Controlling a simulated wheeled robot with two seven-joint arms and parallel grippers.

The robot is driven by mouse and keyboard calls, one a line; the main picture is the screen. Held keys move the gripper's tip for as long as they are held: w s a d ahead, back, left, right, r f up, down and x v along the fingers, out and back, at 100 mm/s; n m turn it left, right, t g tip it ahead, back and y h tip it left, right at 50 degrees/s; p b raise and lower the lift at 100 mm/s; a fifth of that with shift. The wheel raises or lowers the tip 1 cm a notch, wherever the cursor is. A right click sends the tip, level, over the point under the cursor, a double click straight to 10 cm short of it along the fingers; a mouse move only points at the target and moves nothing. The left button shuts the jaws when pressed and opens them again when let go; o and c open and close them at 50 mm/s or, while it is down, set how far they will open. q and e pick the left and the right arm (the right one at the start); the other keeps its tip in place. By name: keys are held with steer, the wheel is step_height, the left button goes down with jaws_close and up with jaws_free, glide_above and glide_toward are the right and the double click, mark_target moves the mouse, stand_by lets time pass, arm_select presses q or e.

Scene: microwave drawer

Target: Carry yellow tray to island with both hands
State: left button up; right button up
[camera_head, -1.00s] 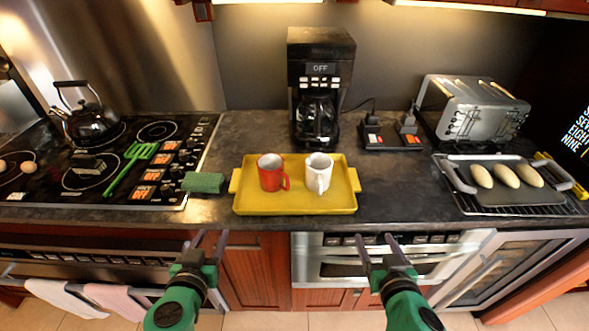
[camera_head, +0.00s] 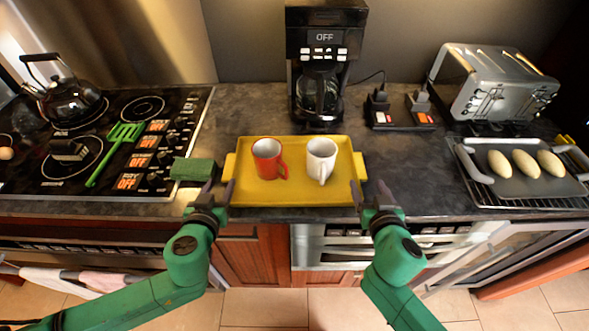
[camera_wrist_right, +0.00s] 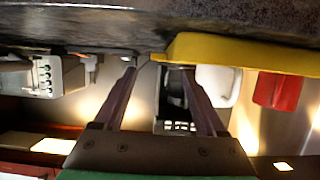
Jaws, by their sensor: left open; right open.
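The yellow tray (camera_head: 300,188) lies on the dark counter near its front edge. A red mug (camera_head: 268,158) and a white mug (camera_head: 321,160) stand upright on it. My left gripper (camera_head: 218,190) is open at the tray's left end, next to the left handle. My right gripper (camera_head: 371,190) is open at the tray's right end. In the right wrist view the tray's yellow edge (camera_wrist_right: 240,52) lies just beyond the open fingers (camera_wrist_right: 157,72), its end between the fingertips. Neither gripper visibly holds the tray. I cannot make out the island.
A green sponge (camera_head: 193,169) sits left of the tray, close to my left gripper. A coffee maker (camera_head: 320,65) stands behind the tray. The stove (camera_head: 75,185) with kettle is left. A toaster (camera_head: 495,85) and a pan with rolls (camera_head: 480,158) are right.

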mark_target(229, 167)
arm_select(q)
steer(key=x, duration=0.8)
steer(key=shift+w+f, duration=0.15)
steer(key=shift+w, duration=0.25)
arm_select(e)
steer(key=x, duration=0.9)
steer(key=shift+s, duration=0.1)
arm_select(q)
steer(key=shift+s, duration=0.1)
arm_select(e)
steer(key=shift+s+r, duration=0.1)
arm_select(q)
steer(key=shift+c, duration=0.7)
arm_select(e)
steer(key=shift+c, duration=0.6)
arm_select(q)
steer(key=c, duration=0.5)
arm_select(e)
steer(key=c, duration=0.5)
arm_select(q)
jaws_close()
arm_select(e)
jaws_close()
steer(key=shift+r, duration=0.1)
